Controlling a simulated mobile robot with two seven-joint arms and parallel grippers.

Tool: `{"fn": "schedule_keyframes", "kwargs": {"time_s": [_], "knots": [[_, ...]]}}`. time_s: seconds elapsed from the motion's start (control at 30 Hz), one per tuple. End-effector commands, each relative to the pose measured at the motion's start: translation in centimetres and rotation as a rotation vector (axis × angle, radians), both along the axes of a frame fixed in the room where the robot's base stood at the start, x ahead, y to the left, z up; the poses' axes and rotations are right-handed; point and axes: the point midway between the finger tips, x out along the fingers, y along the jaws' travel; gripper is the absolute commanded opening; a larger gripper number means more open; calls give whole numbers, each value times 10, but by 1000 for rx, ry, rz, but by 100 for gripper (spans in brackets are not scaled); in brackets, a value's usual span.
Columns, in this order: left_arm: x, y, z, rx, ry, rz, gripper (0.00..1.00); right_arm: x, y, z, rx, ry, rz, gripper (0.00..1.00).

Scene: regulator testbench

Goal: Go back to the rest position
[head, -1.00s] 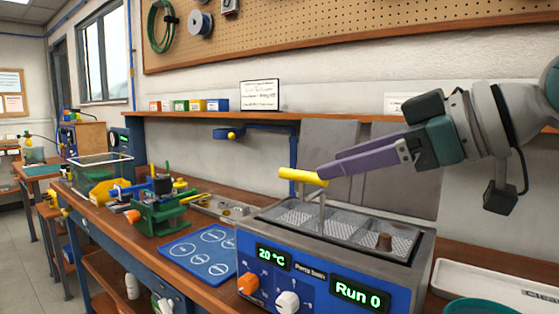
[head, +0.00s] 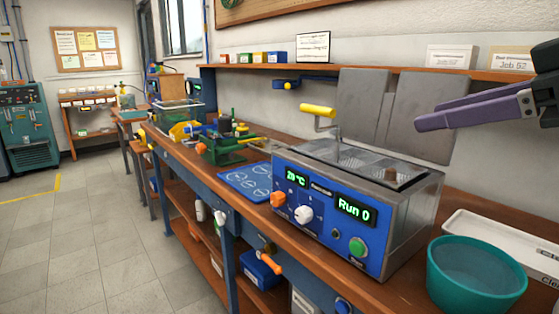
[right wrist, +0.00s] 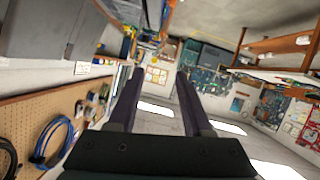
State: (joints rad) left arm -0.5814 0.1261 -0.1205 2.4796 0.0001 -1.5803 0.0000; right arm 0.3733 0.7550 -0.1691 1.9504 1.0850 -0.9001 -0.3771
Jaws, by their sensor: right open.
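My right gripper (head: 473,113) is at the right of the head view, with purple fingers pointing left. It is in the air above the right end of the bath and holds nothing. In the right wrist view its two fingers (right wrist: 158,95) stand apart with nothing between them. The blue and grey bath unit (head: 325,228) stands on the bench and reads 20 °C and Run 0. A yellow handle (head: 318,110) sticks up from the bath on a bent metal rod, apart from my gripper. My left gripper is not in view.
A teal bowl (head: 474,285) and a white tray (head: 500,240) sit at the bench's right end. A blue mat (head: 247,180) and a green fixture (head: 226,152) are left of the bath. A shelf (head: 440,70) runs behind. The floor (head: 110,225) at left is clear.

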Motion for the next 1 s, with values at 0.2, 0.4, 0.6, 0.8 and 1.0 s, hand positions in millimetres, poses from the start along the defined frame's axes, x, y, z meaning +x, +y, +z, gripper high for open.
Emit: {"fn": "schedule_keyframes", "kwargs": {"time_s": [0.2,0.4,0.6,0.8,1.0], "knots": [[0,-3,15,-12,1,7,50,-34,22,-52,-47,151,-10,50],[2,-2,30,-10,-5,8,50,-78,34,-97,-91,308,-61,50],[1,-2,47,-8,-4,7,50,-141,37,-134,-133,499,-179,50],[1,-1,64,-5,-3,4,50,-215,23,-153,-173,711,-376,50],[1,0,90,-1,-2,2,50,-276,4,-139,-208,878,-575,50]]}}
